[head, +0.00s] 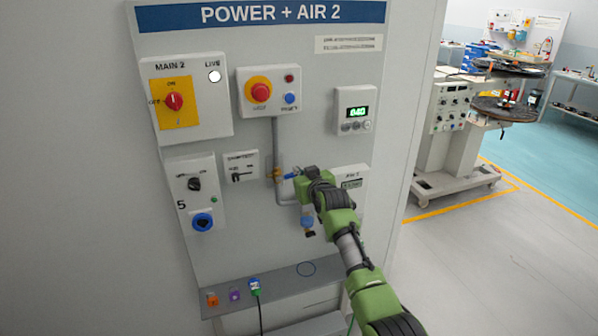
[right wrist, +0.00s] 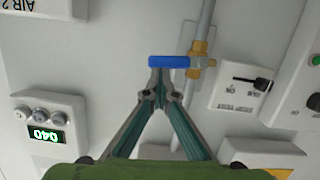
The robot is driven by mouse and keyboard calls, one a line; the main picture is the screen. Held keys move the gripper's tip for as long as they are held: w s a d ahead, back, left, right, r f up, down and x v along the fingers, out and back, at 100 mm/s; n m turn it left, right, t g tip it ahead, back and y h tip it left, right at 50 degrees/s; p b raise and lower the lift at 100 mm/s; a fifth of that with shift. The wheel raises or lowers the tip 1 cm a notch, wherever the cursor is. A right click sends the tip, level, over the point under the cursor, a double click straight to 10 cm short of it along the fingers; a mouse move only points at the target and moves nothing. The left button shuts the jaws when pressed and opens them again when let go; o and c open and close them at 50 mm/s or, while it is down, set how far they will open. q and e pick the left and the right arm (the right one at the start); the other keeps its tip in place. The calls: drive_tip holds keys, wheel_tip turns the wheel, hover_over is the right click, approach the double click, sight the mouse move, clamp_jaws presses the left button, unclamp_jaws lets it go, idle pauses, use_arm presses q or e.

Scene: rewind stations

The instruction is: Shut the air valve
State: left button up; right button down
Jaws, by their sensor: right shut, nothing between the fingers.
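The air valve has a brass body (head: 277,174) on a grey vertical pipe and a blue lever handle (head: 291,176). In the right wrist view the blue handle (right wrist: 168,62) lies crosswise to the pipe, sticking out to one side of the brass body (right wrist: 198,60). My right gripper (head: 301,174) is at the handle's free end. In the right wrist view its fingertips (right wrist: 160,88) are together and empty, right at the handle's edge; I cannot tell whether they touch it. My left gripper is not in view.
The panel also carries the MAIN 2 switch (head: 174,101), a red stop button (head: 260,91), a green-lit display (head: 357,112) and a small black-lever box (head: 241,168). A narrow shelf (head: 285,280) juts out below. Open floor lies to the right.

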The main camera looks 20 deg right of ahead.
drive_tip(key=shift+f, duration=0.2)
idle(0.5)
drive_tip(key=v, duration=1.2)
drive_tip(key=shift+f, duration=0.1)
idle(0.3)
